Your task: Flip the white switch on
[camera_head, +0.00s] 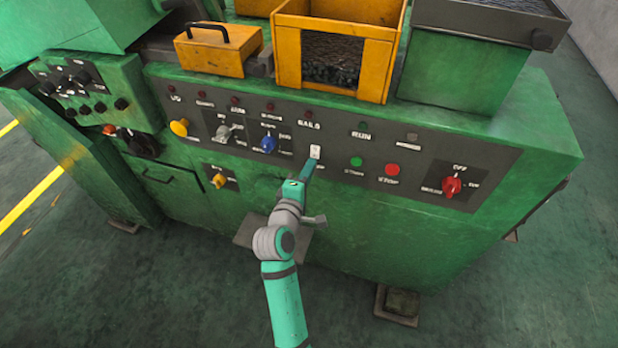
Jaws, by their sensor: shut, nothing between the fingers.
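The white switch (316,151) is a small light plate on the dark control panel of the green machine, near the panel's middle. My gripper (307,170) is shut and empty. Its tip is just below the switch in the picture, in front of the panel. I cannot tell whether the tip touches the switch or the panel. The lower part of the switch is close to or partly behind the fingertips, and its on or off position is too small to tell.
Right of the switch are a green button (356,161), a red button (392,169) and a red rotary knob (452,186). Left are a blue knob (268,143), a grey knob (224,133) and a yellow knob (179,127). A yellow bin (288,70) stands above. The floor in front is clear.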

